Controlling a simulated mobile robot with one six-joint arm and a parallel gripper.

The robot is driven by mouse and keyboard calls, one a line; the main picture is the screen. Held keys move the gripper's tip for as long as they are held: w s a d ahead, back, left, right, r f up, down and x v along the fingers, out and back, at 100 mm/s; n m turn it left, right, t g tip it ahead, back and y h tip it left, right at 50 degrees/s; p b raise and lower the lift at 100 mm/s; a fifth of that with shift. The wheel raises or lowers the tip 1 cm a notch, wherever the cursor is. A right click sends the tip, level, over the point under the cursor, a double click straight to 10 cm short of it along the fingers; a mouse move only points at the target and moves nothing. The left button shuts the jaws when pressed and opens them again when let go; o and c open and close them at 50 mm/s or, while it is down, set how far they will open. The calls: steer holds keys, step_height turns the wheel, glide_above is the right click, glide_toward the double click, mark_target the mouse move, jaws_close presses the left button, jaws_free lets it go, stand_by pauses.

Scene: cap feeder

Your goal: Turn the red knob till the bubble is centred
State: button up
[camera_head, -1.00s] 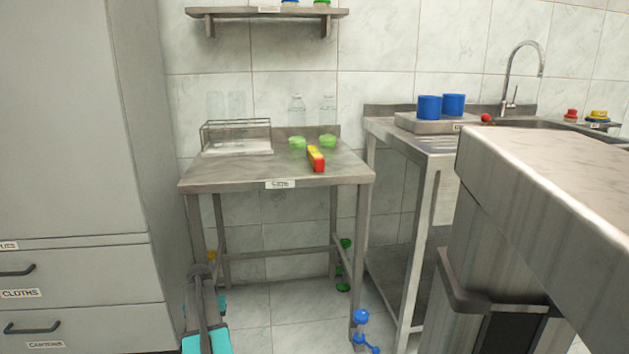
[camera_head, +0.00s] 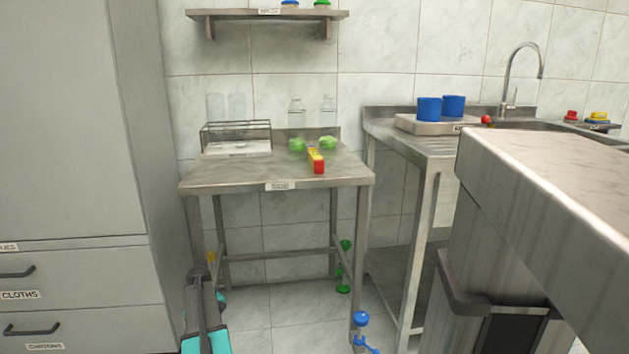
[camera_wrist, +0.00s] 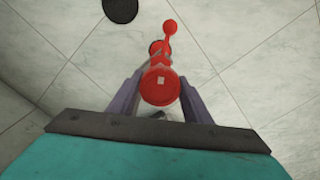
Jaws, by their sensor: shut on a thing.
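The red knob (camera_wrist: 160,86) is in the middle of the wrist view, seen from above, with a thinner red stem and ball beyond it. My gripper (camera_wrist: 158,98) has a finger on each side of the knob and is shut on it. In the head view, my gripper (camera_head: 200,272) is low at the table's front left leg, and it hides the red knob there. A red and yellow level (camera_head: 316,158) lies on the steel table (camera_head: 230,179). Its bubble is too small to make out.
A blue knob (camera_head: 361,318) is at the front right leg, with green (camera_head: 345,245) and yellow (camera_head: 211,258) ones at the back legs. A wire rack (camera_head: 236,135), bottles and green items stand on the table. Drawers (camera_head: 75,290) are left, a steel counter (camera_head: 560,180) right.

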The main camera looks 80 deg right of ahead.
steer(key=o, duration=1)
steer(key=shift+d, duration=0.1)
steer(key=shift+o, duration=0.2)
steer(key=shift+r+p, duration=3.15)
steer(key=shift+r, duration=0.35)
